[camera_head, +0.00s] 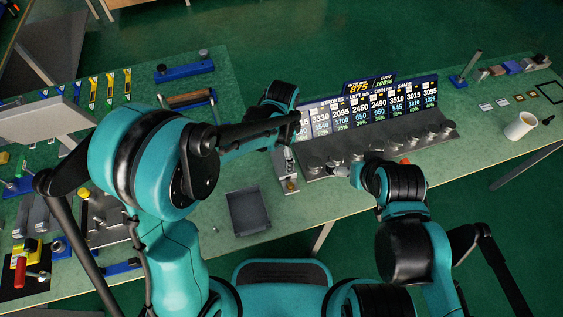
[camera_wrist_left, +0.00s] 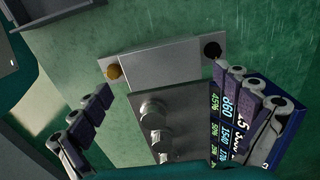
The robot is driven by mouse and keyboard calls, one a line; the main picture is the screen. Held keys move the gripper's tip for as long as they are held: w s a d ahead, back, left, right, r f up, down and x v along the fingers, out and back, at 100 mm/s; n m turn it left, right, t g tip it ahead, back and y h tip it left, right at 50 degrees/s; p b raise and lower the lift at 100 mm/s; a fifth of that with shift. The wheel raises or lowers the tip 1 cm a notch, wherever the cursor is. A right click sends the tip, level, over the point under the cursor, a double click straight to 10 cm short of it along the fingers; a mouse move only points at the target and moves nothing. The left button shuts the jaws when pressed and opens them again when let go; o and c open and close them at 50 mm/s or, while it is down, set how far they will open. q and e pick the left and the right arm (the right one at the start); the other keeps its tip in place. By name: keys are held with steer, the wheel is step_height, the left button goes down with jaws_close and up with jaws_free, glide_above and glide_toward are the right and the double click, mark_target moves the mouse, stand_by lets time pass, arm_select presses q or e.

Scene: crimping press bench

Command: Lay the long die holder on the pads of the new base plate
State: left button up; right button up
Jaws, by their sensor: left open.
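My left gripper (camera_head: 287,152) is above the left end of a long grey bar with several round metal knobs (camera_head: 385,150). In the left wrist view its fingers (camera_wrist_left: 170,100) are spread wide with nothing between them. Ahead of them lies a pale flat plate (camera_wrist_left: 165,62) with a brass disc at one end and a black disc at the other. It also shows in the head view (camera_head: 281,168), partly hidden by the gripper. The knobbed bar (camera_wrist_left: 180,115) lies beside it. My right gripper (camera_head: 342,172) is near the bar's front edge; its fingers are unclear. I cannot tell which piece is the long die holder.
A number display (camera_head: 370,103) stands behind the bar. A dark grey tray (camera_head: 248,211) sits at the bench's front. A white cup (camera_head: 520,126) is at the right. A plate with upright posts (camera_head: 105,218) and a red-handled tool (camera_head: 20,270) are at the left.

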mark_target(283, 161)
arm_select(q)
step_height(283, 161, down, 6)
steer(key=b, duration=0.2)
steer(key=shift+w+d+r+b, duration=0.15)
steer(key=shift+r+b, duration=0.1)
steer(key=shift+b, duration=0.1)
steer(key=shift+r, duration=0.1)
steer(key=shift+c, duration=0.9)
steer(key=c, duration=1.3)
steer(key=shift+c, duration=0.3)
